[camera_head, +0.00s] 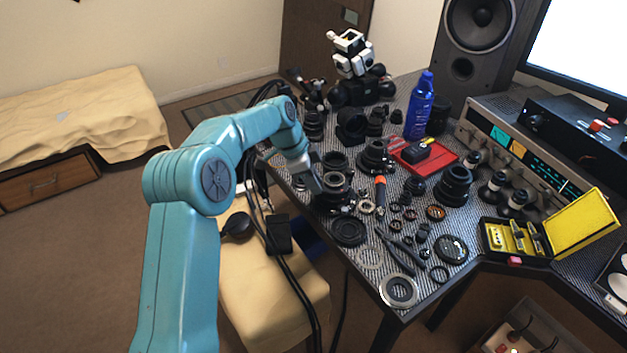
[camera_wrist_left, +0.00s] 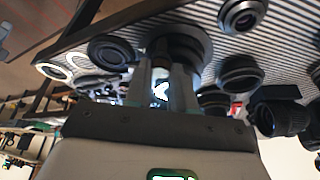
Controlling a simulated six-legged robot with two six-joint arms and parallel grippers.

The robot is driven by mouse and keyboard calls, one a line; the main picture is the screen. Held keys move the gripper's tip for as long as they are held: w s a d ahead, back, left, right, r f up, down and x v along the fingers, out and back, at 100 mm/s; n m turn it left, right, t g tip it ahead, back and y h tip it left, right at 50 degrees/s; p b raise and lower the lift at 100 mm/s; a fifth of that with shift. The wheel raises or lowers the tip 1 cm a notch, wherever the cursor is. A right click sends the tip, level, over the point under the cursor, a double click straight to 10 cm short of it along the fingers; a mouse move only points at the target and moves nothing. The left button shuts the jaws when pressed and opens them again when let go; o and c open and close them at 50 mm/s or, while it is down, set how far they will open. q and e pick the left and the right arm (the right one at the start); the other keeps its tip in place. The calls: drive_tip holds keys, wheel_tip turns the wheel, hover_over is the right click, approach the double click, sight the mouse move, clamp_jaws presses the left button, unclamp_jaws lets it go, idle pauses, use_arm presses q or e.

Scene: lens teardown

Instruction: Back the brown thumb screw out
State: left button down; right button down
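My left gripper (camera_head: 313,186) reaches down to a black lens assembly (camera_head: 337,203) near the left edge of the table. In the left wrist view, the fingers of my left gripper (camera_wrist_left: 161,66) stand apart with a bright gap between them, their tips at the dark lens assembly (camera_wrist_left: 190,46). A small dark brownish shape shows between the fingertips. I cannot tell whether it is the brown thumb screw or whether the fingers grip it. The brown thumb screw cannot be made out clearly in either view. My right gripper is not in view.
Several lenses and rings crowd the striped table around the gripper. An orange-handled screwdriver (camera_head: 380,190) and black pliers (camera_head: 402,248) lie to the right. A red tray (camera_head: 408,158), a blue spray can (camera_head: 421,108) and a yellow case (camera_head: 583,224) stand further right.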

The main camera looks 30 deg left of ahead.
use_arm(q)
drive_tip(key=shift+s+f+n+y+b, duration=0.15)
drive_tip(key=shift+n+y+b, duration=0.15)
drive_tip(key=shift+n+b, duration=0.45)
drive_tip(key=shift+d+n+t, duration=0.1)
drive_tip(key=shift+n+t, duration=0.3)
drive_tip(key=shift+n, duration=0.45)
drive_tip(key=c, duration=0.9)
unclamp_jaws()
drive_tip(key=shift+c, duration=0.2)
drive_tip(key=p+v, duration=0.2)
drive_tip(key=v, duration=1.4)
drive_tip(key=shift+d+r, duration=0.15)
drive_tip(key=shift+r, duration=0.2)
